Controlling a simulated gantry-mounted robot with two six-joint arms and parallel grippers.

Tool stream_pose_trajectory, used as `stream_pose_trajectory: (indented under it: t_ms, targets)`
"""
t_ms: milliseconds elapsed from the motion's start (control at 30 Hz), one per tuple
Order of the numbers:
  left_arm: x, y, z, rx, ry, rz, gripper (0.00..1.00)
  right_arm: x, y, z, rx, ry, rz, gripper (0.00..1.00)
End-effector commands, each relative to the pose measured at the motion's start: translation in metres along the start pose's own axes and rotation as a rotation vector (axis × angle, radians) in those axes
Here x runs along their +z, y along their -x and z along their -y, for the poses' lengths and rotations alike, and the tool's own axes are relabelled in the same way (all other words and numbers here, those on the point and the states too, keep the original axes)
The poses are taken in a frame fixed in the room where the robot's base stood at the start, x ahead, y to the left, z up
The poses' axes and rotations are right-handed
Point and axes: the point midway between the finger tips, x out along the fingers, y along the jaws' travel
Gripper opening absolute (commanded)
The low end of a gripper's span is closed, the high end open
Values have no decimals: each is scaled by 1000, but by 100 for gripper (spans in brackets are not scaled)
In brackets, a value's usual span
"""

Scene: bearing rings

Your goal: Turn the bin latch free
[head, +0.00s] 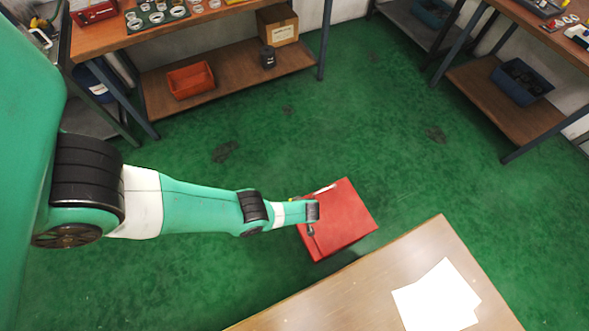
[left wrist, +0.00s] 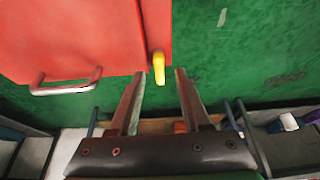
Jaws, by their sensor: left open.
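The red bin (head: 347,222) sits on the green floor beside the wooden table in the head view. In the left wrist view its red face (left wrist: 70,35) fills the upper left, with a metal handle (left wrist: 68,84) below. The yellow latch (left wrist: 159,68) sticks out at the bin's right edge and points down in the picture. My left gripper (left wrist: 161,74) is open, its fingertips on either side of the latch in the picture; I cannot tell whether they touch it. In the head view my left gripper (head: 312,212) is over the bin's left edge and hides part of it.
A wooden table (head: 330,295) with white sheets (head: 437,298) stands at the bottom right. A workbench with an orange tray (head: 191,80) and a cardboard box (head: 277,25) on its shelf stands at the upper left. Another bench is at the upper right.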

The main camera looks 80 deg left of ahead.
Motion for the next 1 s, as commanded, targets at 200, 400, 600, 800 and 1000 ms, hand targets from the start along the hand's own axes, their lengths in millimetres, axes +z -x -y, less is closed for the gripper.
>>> stream_pose_trajectory:
  t_ms: [200,400,600,800,1000]
  targets:
    - [-5,62,0,1,-3,0,48,-40,-43,0,0,0,-1,100]
    - [-3,92,0,1,-1,0,48,-58,-63,0,0,0,-1,100]
    - [-1,98,0,0,0,0,48,-61,-66,0,0,0,-1,100]
    - [0,97,0,0,1,0,48,-60,-65,0,0,0,0,100]
    - [0,97,0,0,1,0,48,-60,-65,0,0,0,0,100]
